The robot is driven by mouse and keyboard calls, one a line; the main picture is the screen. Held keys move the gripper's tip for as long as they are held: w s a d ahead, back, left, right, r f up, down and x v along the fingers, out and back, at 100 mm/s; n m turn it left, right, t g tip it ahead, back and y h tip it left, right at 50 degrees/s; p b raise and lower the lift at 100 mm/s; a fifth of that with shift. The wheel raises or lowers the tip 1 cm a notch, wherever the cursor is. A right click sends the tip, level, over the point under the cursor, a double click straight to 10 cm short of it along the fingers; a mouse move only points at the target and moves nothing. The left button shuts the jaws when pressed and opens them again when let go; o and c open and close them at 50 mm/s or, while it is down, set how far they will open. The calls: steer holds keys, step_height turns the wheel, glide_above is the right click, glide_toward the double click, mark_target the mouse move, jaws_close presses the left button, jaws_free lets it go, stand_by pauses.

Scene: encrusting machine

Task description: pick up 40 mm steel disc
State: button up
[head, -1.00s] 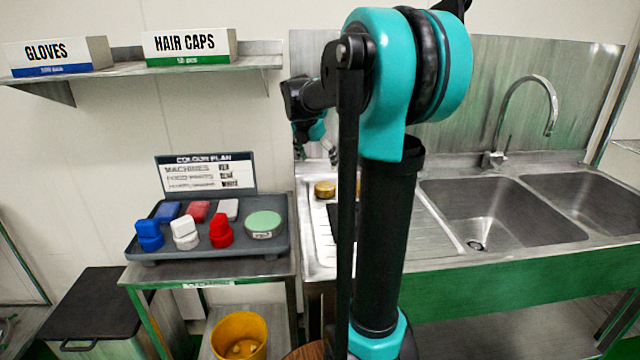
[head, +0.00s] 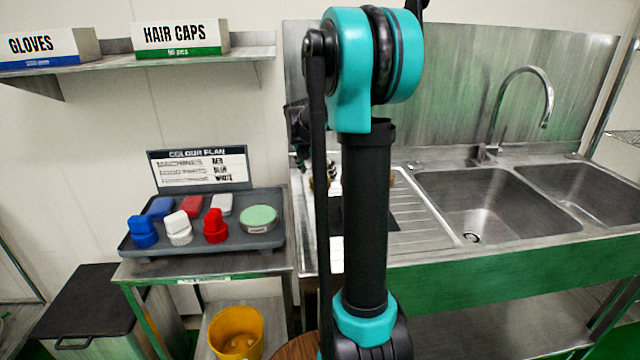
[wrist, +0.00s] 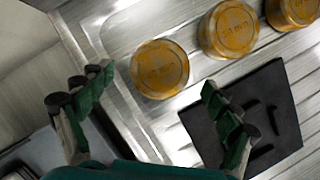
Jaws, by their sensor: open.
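No disc that I can name as the 40 mm steel disc is plain in these frames. In the wrist view three round brass-coloured pieces with stamped, unreadable marks stand in a row: a left one (wrist: 160,68), a middle one (wrist: 229,28) and a right one (wrist: 292,10). A black square mat (wrist: 281,95) lies below them, with dark bar shapes on it. My gripper (wrist: 156,80) is open and empty, its green-padded fingers spread above the metal surface, with the left brass piece showing between and beyond the tips. In the head view my arm mostly hides this spot.
A ribbed steel drainboard (head: 420,212) adjoins a sink (head: 475,205) with a tall tap (head: 548,95). At left a grey tray (head: 205,243) holds blue, white and red pieces and a green-topped round tin (head: 258,217). A sign (head: 200,167) stands behind it.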

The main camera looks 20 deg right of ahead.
steer(key=shift+x, duration=1.05)
steer(key=c, duration=1.6)
steer(key=shift+r, duration=0.15)
